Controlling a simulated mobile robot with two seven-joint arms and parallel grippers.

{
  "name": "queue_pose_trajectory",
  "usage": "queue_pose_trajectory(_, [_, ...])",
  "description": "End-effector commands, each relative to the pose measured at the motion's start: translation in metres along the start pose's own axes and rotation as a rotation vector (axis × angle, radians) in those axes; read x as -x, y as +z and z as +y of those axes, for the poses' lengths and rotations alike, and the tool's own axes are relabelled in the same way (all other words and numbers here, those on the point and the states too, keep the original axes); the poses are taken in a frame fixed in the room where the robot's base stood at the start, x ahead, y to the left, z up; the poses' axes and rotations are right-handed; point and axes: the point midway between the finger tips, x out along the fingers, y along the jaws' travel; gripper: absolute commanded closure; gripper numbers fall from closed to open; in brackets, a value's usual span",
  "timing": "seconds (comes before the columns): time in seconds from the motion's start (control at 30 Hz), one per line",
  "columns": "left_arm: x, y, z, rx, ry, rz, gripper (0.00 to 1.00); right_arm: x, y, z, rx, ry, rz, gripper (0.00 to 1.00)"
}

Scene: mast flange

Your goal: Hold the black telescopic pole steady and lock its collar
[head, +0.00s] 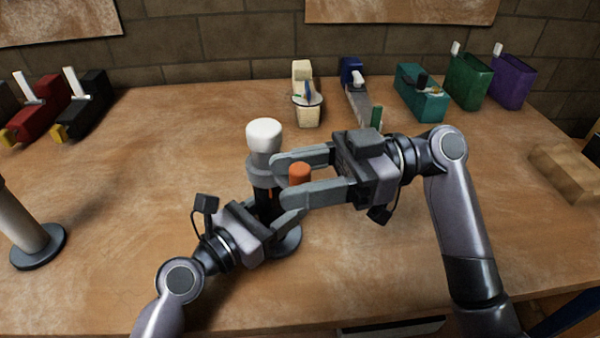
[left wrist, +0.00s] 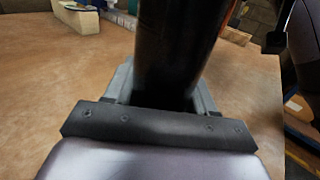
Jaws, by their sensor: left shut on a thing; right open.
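The black telescopic pole (head: 265,207) stands upright on a round dark base (head: 287,243), with a white cap (head: 264,136) on top. Its grey collar (head: 262,172) sits below the cap, and an orange knob (head: 299,174) shows at its right side. My left gripper (head: 283,213) is shut on the lower black pole; the left wrist view shows the black pole (left wrist: 175,50) between its fingers. My right gripper (head: 285,178) is open, coming from the right at collar height, with its fingers on either side of the orange knob. Whether they touch it I cannot tell.
Another grey pole on a round base (head: 38,246) stands at the left. Red (head: 45,105) and black (head: 88,103) holders are at the back left. A cream container (head: 307,108), teal box (head: 421,93), green box (head: 467,82) and purple box (head: 512,80) stand along the back.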

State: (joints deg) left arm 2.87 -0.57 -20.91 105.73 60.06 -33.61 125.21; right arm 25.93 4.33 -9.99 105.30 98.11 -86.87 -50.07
Motion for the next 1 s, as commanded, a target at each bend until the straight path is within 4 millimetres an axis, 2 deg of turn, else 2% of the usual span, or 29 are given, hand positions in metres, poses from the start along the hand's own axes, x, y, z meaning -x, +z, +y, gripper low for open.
queue_pose_trajectory(0.13, [0.000,0.000,0.000,0.000,0.000,-0.001,0.96,0.000,0.000,0.000,0.000,0.000,0.000,0.49])
queue_pose_trajectory(0.2, [0.000,0.000,0.000,0.000,0.000,-0.001,0.96,0.000,0.000,0.000,0.000,0.001,0.000,0.72])
queue_pose_trajectory(0.3, [0.000,0.000,0.000,0.000,0.000,-0.001,0.96,0.000,0.000,0.000,0.000,0.001,0.000,1.00])
queue_pose_trajectory(0.57, [0.000,0.000,0.000,0.000,0.000,-0.001,0.96,-0.002,0.001,-0.001,-0.001,0.037,-0.004,1.00])
queue_pose_trajectory(1.0, [0.000,0.000,0.000,-0.001,0.000,-0.001,0.96,-0.021,0.002,-0.005,-0.001,0.311,-0.006,1.00])
